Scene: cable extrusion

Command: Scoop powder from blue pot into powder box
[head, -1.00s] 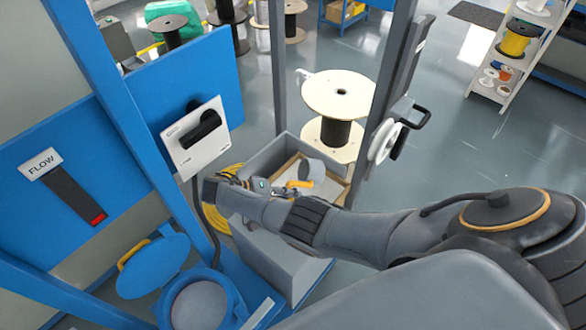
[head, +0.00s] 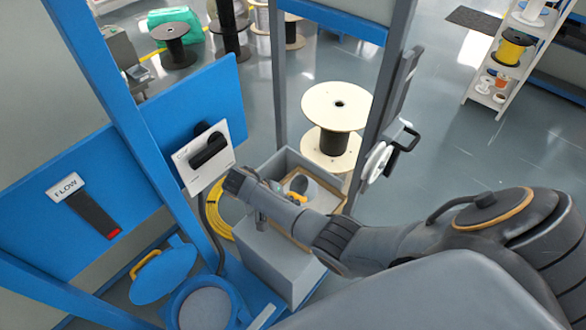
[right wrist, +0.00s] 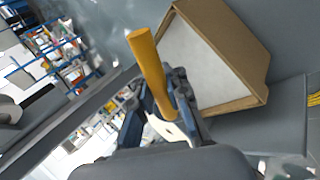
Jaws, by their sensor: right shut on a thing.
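The blue pot (head: 206,308) stands at the bottom of the head view with its blue lid (head: 163,275) swung open to the left. Grey powder shows inside it. The powder box (head: 334,189) is a cardboard box set in a grey bin; its tan wall (right wrist: 238,45) and pale inside fill the upper right wrist view. My right gripper (head: 272,205) is over the box, shut on the scoop. The scoop's yellow handle (right wrist: 150,68) sticks up between the fingers (right wrist: 165,110). The scoop's grey cup (head: 300,184) is over the box; its contents cannot be seen. My left gripper is not in view.
A blue frame post (head: 150,150) and a white switch panel (head: 205,158) stand left of the bin. A grey post with a white wheel (head: 377,162) stands right of it. A large cable spool (head: 337,108) is behind. Yellow cable (head: 219,208) lies beside the bin.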

